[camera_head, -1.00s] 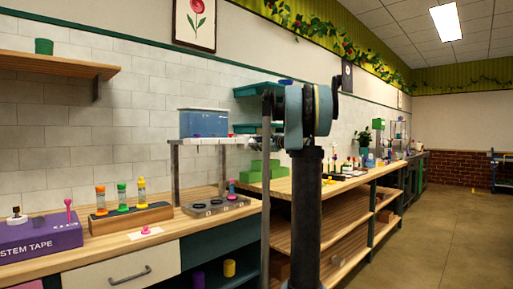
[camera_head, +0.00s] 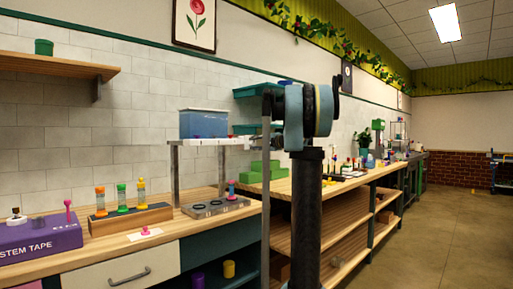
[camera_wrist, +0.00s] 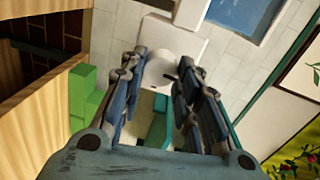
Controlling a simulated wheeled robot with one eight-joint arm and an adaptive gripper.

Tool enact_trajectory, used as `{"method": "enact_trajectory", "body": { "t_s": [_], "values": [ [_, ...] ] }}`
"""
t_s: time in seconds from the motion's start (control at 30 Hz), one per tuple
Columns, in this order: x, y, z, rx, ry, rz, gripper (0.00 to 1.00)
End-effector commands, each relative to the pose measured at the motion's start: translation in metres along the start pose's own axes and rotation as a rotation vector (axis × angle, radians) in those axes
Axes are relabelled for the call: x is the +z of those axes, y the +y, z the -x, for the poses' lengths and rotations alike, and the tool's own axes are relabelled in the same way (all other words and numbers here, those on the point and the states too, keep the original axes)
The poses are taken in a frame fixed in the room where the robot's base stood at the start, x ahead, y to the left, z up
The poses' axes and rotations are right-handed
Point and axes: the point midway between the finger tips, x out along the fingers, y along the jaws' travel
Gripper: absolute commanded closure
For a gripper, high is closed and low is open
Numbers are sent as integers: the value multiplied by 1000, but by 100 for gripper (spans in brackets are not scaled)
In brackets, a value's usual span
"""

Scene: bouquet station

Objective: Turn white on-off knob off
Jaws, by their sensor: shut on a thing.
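The white on-off knob (camera_wrist: 160,68) shows in the wrist view as a round white piece against a pale panel (camera_wrist: 178,37). My gripper (camera_wrist: 162,66) is shut on it, with one blue-grey finger on each side. The fingers cover part of the knob, and its turn angle is hard to read. In the head view, my arm stands in front of this area and hides the gripper and the knob.
A blue tank (camera_head: 204,124) stands on a raised metal stand (camera_head: 176,178) over the wooden bench. A tray with dark round wells (camera_head: 215,207) sits below. Green blocks (camera_wrist: 82,92) lie beside a wooden surface. Floor (camera_head: 430,215) at right is clear.

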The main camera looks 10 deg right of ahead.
Motion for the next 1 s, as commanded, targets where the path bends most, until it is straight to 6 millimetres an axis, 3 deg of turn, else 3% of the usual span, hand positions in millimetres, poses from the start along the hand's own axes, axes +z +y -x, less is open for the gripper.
{"method": "enact_trajectory", "body": {
  "t_s": [0.77,0.8,0.83,0.87,1.0],
  "values": [
    [2,3,0,6,4,100,94],
    [2,3,0,6,4,100,61],
    [2,3,0,6,4,100,54],
    [2,3,0,6,4,100,50],
    [2,2,0,4,4,98,50]
  ]
}}
